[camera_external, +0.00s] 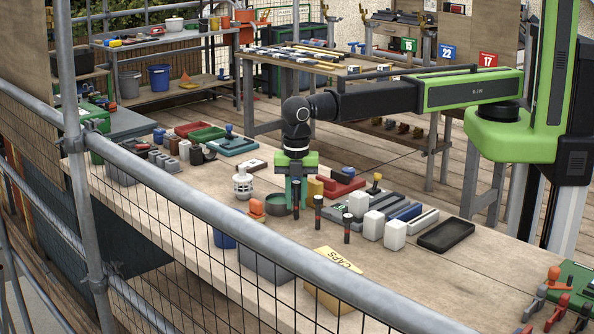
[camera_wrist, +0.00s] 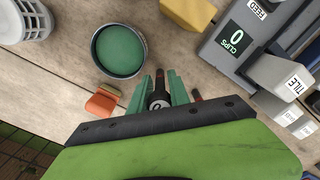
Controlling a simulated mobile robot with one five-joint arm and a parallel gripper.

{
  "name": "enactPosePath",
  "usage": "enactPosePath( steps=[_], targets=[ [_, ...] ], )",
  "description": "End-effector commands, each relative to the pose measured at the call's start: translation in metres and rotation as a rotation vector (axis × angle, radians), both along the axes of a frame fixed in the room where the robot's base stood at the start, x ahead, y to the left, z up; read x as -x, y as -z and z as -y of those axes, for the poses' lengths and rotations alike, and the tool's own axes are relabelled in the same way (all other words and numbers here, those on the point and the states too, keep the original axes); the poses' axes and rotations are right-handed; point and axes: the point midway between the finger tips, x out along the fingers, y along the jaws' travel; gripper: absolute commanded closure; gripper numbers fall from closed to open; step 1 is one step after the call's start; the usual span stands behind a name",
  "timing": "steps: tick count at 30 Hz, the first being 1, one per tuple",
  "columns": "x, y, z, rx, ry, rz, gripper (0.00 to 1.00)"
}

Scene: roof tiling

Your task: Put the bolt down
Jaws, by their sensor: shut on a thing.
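My gripper (camera_external: 296,206) points straight down over the near workbench. In the external view the bolt (camera_external: 296,196) shows as a dark upright cylinder between the fingers. I cannot tell whether its lower end touches the bench. Two similar dark bolts with red bands (camera_external: 317,214) (camera_external: 347,228) stand upright just right of my gripper. One red-banded one also shows beside the right finger in the wrist view (camera_wrist: 197,96).
A round green dish (camera_external: 275,206) is left of the fingers, with a white slotted container (camera_external: 242,185) beyond. An orange item (camera_external: 257,208) sits near the bench's front edge.

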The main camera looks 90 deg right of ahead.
Motion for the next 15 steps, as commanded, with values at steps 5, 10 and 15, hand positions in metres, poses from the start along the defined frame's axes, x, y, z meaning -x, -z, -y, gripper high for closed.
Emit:
enactPosePath(
  steps=[5, 10, 15],
  targets=[
    [0.0, -0.0016, 0.0002, 0.0, 0.0, 0.0, 1.0],
    [0.0, 0.0028, 0.0002, 0.0, 0.0, 0.0, 0.76],
    [0.0, 0.0015, 0.0002, 0.0, 0.0, 0.0, 0.56]
  ],
)
